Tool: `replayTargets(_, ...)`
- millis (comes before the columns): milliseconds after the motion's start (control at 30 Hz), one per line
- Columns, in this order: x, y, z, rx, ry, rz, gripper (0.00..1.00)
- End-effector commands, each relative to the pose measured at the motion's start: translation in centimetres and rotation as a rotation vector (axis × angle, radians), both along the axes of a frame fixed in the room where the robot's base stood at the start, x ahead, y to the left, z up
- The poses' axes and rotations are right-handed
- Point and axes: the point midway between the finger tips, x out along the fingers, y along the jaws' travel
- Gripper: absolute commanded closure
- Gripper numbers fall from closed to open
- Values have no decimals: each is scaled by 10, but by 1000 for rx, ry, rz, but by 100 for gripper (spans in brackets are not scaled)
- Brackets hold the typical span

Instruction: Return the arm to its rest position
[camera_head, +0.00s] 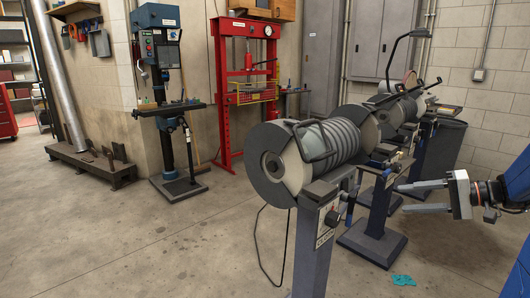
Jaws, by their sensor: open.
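My gripper (424,197) is at the right side of the head view, with its two grey fingers apart and pointing left. Nothing shows between the fingers. It hangs in the air in front of the pedestal of a grinding machine and touches nothing that I can see. My arm (510,190) comes in from the right edge, partly cut off by the frame.
A large grinder (290,160) on a pedestal stands close, left of my gripper. More machines (400,108) and a grey bin (450,142) stand behind. A red press (248,90) and a blue drill press (165,90) stand farther back. A teal scrap (403,280) lies on the floor. Open floor is at left.

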Motion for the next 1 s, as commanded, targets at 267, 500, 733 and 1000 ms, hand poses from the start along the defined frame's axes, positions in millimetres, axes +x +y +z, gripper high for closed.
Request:
replayTargets(267, -55, 104, -24, -229, 186, 135, 52)
replayTargets(500, -114, 156, -47, -460, 278, 201, 52)
replayTargets(733, -167, 179, -67, -694, 299, 227, 52)
replayTargets(1000, -218, 183, -84, -955, 233, 216, 52)
